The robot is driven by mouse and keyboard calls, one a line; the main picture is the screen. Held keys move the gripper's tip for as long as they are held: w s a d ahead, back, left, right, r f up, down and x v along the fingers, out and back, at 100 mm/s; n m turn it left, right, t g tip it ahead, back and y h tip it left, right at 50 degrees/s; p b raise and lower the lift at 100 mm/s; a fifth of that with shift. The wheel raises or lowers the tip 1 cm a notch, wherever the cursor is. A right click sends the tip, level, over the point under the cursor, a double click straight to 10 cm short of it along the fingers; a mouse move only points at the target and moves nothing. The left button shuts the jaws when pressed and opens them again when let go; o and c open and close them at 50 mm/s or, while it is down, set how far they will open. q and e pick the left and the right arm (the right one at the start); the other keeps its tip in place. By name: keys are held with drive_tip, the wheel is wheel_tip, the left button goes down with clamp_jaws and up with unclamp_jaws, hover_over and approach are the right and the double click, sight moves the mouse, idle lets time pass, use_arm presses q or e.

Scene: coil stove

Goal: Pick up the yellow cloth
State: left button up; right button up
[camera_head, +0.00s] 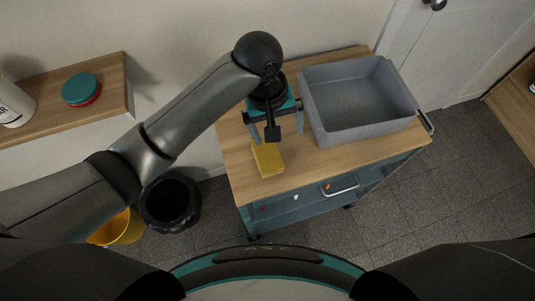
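The yellow cloth (267,160) is a folded, block-like piece lying on the wooden top of a cart (325,165), near its front left. My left gripper (278,134) reaches in from the left over the cart and points down, just behind the cloth in the picture. Its two fingers are spread wide with nothing seen between them, and the cloth lies outside them. I cannot tell the exact height of the fingertips above the cart top. My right gripper is not in view.
A grey open bin (345,128) stands on the cart right of my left gripper. A wooden shelf (60,100) at left holds a teal-lidded container (80,89) and a white bottle (14,104). A black bin (170,202) and a yellow bucket (122,228) stand on the floor.

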use_arm(q)
wheel_tip(320, 180, up, 2)
drive_tip(key=w+a+n+y, duration=0.1)
drive_tip(key=y+b, duration=0.1)
drive_tip(key=b, duration=0.1)
hover_over(268, 154)
drive_tip(key=shift+n, duration=0.3)
drive_tip(key=f, duration=0.9)
drive_tip(key=shift+w, duration=0.25)
drive_tip(key=shift+s+f+b, duration=0.15)
drive_tip(key=shift+f, duration=1.25)
drive_tip(key=shift+s+f+b, duration=0.15)
drive_tip(key=shift+f, duration=1.2)
drive_tip(key=c, duration=1.2)
